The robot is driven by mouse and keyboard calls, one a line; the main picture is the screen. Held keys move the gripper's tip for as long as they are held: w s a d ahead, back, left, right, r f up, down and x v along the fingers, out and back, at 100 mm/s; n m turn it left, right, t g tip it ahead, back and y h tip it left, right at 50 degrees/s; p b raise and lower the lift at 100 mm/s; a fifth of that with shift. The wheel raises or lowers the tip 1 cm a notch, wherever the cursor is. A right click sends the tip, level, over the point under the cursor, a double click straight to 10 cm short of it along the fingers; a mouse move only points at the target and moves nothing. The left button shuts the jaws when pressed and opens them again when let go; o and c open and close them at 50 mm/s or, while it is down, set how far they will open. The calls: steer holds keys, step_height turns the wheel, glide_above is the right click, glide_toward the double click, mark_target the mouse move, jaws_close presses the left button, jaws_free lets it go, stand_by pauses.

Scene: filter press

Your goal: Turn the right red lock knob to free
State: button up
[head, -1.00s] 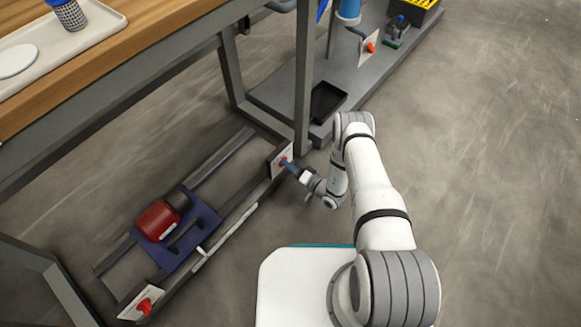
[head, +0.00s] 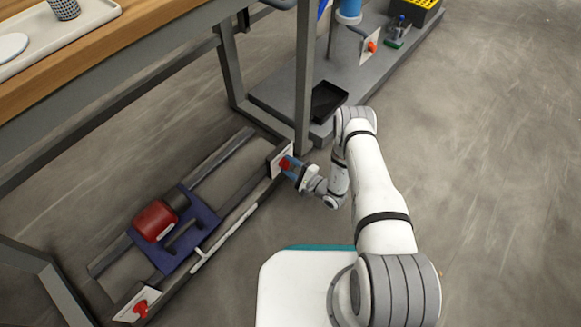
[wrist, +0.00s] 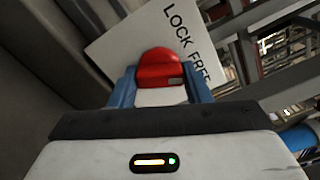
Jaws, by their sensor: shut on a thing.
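The right red lock knob (head: 283,165) sits on a white plate (head: 277,158) at the far right end of the low frame under the bench. In the wrist view the knob (wrist: 158,66) shows between two blue fingers. My gripper (wrist: 160,88) is shut on it, one finger on each side. In the head view my gripper (head: 289,164) reaches the knob from the right. The plate (wrist: 125,42) in the wrist view bears the words LOCK and FREE. I cannot tell which word the knob points to. The left red knob (head: 141,307) is on its own plate at the near end.
A red cylinder (head: 155,220) rests on a blue carriage (head: 205,221) between the rails. A bench leg (head: 304,80) stands just behind the gripper. A black tray (head: 327,100) lies on a grey platform (head: 275,92). The floor to the right is clear.

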steer(key=shift+a+m, duration=0.1)
steer(key=shift+m, duration=0.7)
steer(key=o, duration=1)
steer(key=p+v, duration=0.2)
steer(key=v, duration=0.6)
